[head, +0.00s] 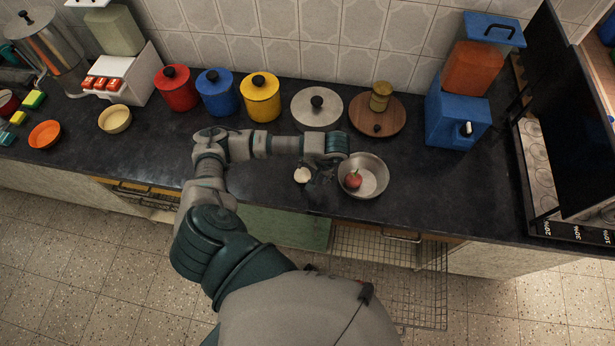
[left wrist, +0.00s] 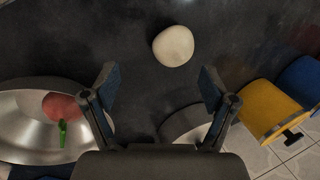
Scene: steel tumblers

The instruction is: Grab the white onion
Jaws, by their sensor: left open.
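The white onion (head: 302,175) sits on the dark counter near its front edge, left of a steel bowl. In the left wrist view the onion (left wrist: 173,46) is round, pale and unobstructed, in the upper middle. My left gripper (head: 320,165) hangs over the counter between the onion and the bowl. In the left wrist view my left gripper (left wrist: 157,82) has its two fingers spread, with nothing between them; the onion lies just beyond the fingertips. My right gripper is not in view.
The steel bowl (head: 373,167) holds a red vegetable (head: 353,180) with a green stem. Behind stand a steel lid (head: 317,112), a wooden board (head: 391,115), and yellow (head: 260,100), blue and red canisters. The counter left of the onion is clear.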

